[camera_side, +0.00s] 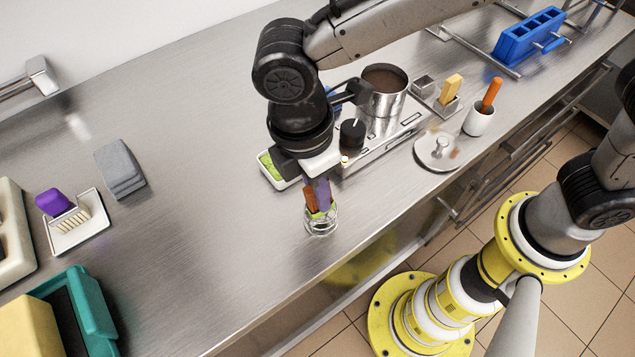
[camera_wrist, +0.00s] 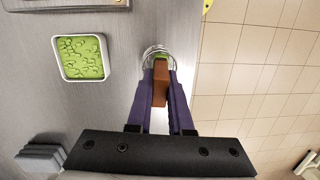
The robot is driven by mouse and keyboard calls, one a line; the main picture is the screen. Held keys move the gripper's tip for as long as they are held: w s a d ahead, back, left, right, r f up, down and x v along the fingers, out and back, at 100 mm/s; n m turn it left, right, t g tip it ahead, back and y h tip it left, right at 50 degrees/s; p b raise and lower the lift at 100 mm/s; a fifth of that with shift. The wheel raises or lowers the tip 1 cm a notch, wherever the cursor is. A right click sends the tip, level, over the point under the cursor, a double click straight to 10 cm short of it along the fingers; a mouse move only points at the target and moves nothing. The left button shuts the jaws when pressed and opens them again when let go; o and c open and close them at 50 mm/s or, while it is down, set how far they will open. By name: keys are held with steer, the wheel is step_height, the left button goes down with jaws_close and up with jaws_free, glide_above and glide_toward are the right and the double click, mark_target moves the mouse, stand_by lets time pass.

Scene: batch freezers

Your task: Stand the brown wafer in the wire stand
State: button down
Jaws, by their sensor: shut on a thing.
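The brown wafer (camera_wrist: 160,92) is held between the two purple fingers of my gripper (camera_wrist: 160,85). In the side view the wafer (camera_side: 310,200) is upright, with its lower end at the wire stand. The wire stand (camera_side: 321,222) is a small round wire frame near the front edge of the counter, with something green at the fingertips or inside it. In the wrist view the stand (camera_wrist: 157,50) shows as a ring around the far end of the fingers. My gripper (camera_side: 319,203) is shut on the wafer. I cannot tell whether the wafer touches the stand's bottom.
A white tray with green contents (camera_wrist: 82,57) lies near the stand. Grey slabs (camera_side: 120,168) and a white tray (camera_side: 75,225) lie left. The counter's front edge is close.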

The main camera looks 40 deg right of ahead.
steer(key=shift+f, duration=1.25)
steer(key=c, duration=0.8)
jaws_free()
steer(key=shift+c, duration=0.2)
steer(key=c, duration=0.3)
steer(key=shift+o, duration=1.4)
steer(key=shift+w+r, duration=0.1)
steer(key=shift+r, duration=0.6)
steer(key=shift+o, duration=0.5)
steer(key=shift+r, duration=2.8)
